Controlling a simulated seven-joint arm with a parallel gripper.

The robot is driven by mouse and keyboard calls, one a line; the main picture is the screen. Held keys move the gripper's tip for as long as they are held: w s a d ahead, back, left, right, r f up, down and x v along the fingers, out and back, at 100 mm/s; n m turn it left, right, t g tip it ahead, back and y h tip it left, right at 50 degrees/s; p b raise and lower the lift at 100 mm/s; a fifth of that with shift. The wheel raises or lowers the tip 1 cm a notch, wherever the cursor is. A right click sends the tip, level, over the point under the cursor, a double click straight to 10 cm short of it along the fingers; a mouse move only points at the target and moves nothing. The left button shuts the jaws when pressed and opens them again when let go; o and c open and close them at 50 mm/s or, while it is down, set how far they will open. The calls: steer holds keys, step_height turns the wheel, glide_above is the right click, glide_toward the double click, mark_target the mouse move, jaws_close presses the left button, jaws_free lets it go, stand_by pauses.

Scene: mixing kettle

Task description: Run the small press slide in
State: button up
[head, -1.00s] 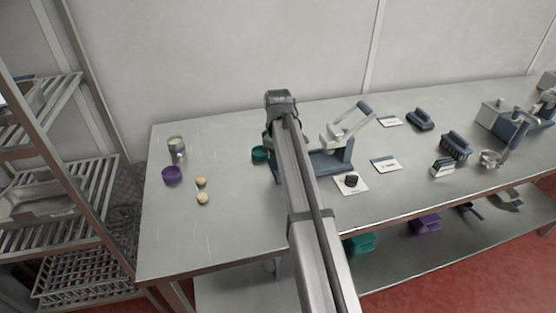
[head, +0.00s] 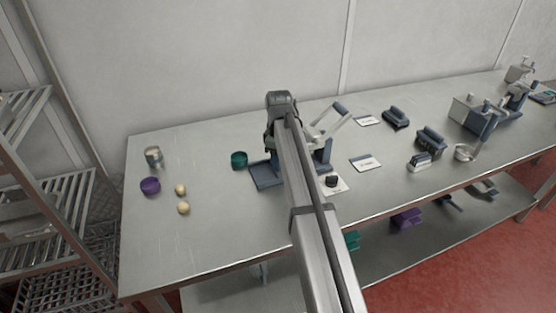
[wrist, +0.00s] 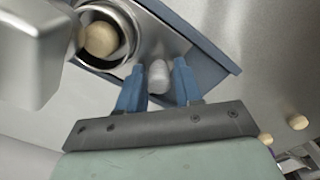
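The small press (head: 322,150), blue with a pale lever (head: 330,122), stands mid-table, partly hidden behind my arm. Its blue base (head: 266,176) shows left of the arm. In the wrist view, the metal slide (wrist: 170,42) lies in the blue base (wrist: 205,45), with a round metal cup (wrist: 127,50) holding a pale dough ball (wrist: 100,39). A grey rounded knob (wrist: 158,78) stands between the two blue fingers of my gripper (wrist: 159,68). The fingers are open, with a visible gap on each side of the knob. The head view hides the fingertips.
A grey press block (wrist: 35,50) is close at the left of the wrist view. Two dough balls (head: 180,189), a purple cup (head: 150,186), a metal tin (head: 153,157) and a green cup (head: 239,160) stand left. Cards, brushes and a larger machine (head: 475,115) are right.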

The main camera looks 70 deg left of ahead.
step_height(320, 180, up, 14)
stand_by(0.7)
steer(key=shift+f, duration=0.1)
steer(key=shift+o, duration=1.4)
step_height(320, 180, down, 14)
steer(key=n, duration=0.7)
steer(key=shift+c, duration=0.2)
jaws_close()
